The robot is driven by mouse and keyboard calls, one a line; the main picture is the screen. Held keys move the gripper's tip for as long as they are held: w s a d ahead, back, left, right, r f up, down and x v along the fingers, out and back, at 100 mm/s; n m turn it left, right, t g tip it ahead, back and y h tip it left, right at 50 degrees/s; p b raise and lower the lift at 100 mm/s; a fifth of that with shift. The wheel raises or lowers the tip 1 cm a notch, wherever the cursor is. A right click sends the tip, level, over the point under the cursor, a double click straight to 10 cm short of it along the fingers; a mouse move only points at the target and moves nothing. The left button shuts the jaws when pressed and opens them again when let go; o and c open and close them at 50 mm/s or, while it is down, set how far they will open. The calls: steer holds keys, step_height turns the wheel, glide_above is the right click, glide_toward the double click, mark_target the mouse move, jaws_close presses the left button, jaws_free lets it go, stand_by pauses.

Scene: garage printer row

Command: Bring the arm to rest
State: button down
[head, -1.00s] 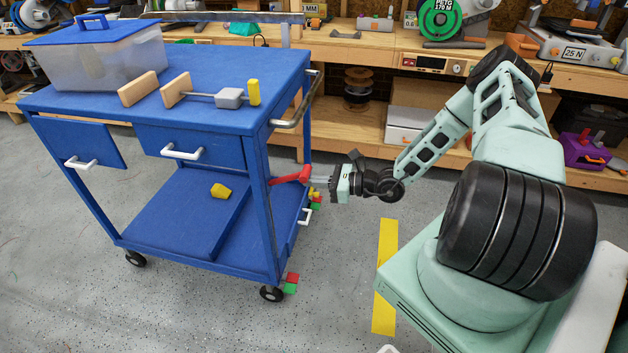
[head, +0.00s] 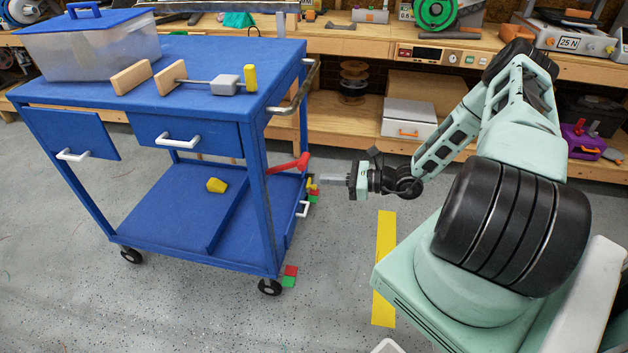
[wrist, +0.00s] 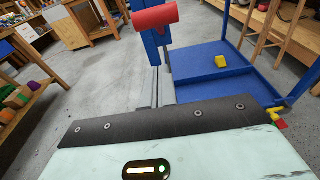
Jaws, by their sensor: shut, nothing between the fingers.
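My gripper (head: 332,181) is shut and empty. It points left toward the blue cart (head: 215,125) and is apart from it, with floor showing between. A red handle (head: 290,164) sticks out near the cart's right front post, left of and a little above my fingertips. In the wrist view the shut fingers (wrist: 156,88) reach forward, and the red handle (wrist: 155,16) appears just past their tips. My arm is stretched out low beside the cart.
A yellow block (head: 217,186) lies on the cart's lower shelf. A lidded clear bin (head: 92,50) and wooden blocks (head: 131,77) stand on its top. A wooden workbench (head: 430,52) runs behind. A yellow floor strip (head: 384,270) lies on open floor between the cart and my base.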

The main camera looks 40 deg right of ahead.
steer(key=shift+r+v, duration=0.2)
steer(key=shift+v, duration=1.9)
steer(key=s+a+r+n+g+p, duration=0.2)
steer(key=a+r+n+g, duration=0.65)
steer(key=a, duration=0.35)
steer(key=s+a+r+n+g+p, duration=0.1)
steer(key=s+a+r+n+g, duration=0.1)
steer(key=a+r+n+g, duration=0.7)
steer(key=s+a+r+n+t+h+p, duration=0.2)
steer(key=s+a+r+n+h, duration=0.2)
steer(key=s+a+r+n, duration=0.2)
steer(key=s+a+r+n+t+h+p, duration=0.2)
steer(key=s+a+r+n+h, duration=0.3)
steer(key=s+n, duration=0.5)
steer(key=a+r+n, duration=0.1)
steer(key=a+n, duration=0.1)
steer(key=shift+s+a+r, duration=0.15)
steer(key=shift+a+r, duration=0.1)
steer(key=shift+a, duration=0.1)
